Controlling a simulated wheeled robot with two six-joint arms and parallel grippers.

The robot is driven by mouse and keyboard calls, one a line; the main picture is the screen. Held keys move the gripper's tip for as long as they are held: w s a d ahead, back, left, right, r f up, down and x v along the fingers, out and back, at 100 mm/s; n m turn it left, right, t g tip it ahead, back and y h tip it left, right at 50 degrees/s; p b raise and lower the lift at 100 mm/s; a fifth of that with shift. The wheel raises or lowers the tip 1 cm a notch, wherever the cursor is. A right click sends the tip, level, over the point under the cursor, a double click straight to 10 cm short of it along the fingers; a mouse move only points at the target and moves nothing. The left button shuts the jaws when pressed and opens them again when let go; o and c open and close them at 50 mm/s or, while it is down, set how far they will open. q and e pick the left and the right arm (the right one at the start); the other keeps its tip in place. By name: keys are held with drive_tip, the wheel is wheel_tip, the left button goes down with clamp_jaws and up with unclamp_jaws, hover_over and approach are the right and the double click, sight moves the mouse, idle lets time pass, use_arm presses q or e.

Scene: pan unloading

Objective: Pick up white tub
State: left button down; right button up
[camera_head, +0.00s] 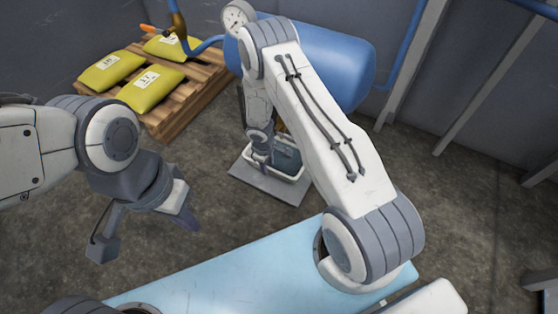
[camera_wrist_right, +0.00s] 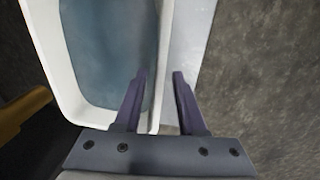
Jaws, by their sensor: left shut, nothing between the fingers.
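The white tub (camera_head: 293,178) stands on a flat grey plate on the floor, partly hidden in the head view by my right arm. In the right wrist view the tub (camera_wrist_right: 48,50) shows a white rim and a bluish-grey inside. My right gripper (camera_wrist_right: 160,76) is open, with the tub's side wall between its fingers. One finger is over the inside and the other is outside, and I see gaps beside the wall. My left gripper (camera_head: 190,219) is shut and empty, over bare floor to the left of the tub.
The grey plate (camera_head: 262,188) lies under the tub. A blue tank (camera_head: 325,62) with a gauge and pipes stands behind it. A wooden pallet (camera_head: 168,121) holds yellow bags (camera_head: 152,88) at the back left. A wall with struts is at the right. Floor is clear left of the tub.

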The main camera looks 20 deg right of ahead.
sight(270, 172)
drive_tip(key=f+b, duration=0.1)
drive_tip(key=f, duration=0.2)
drive_tip(key=f+b, duration=0.1)
drive_tip(key=shift+w+d+f+b, duration=0.15)
drive_tip(key=shift+d+f+b, duration=0.1)
drive_tip(key=shift+d+b, duration=0.1)
drive_tip(key=shift+r, duration=0.1)
clamp_jaws()
drive_tip(key=shift+w, duration=0.1)
idle(0.8)
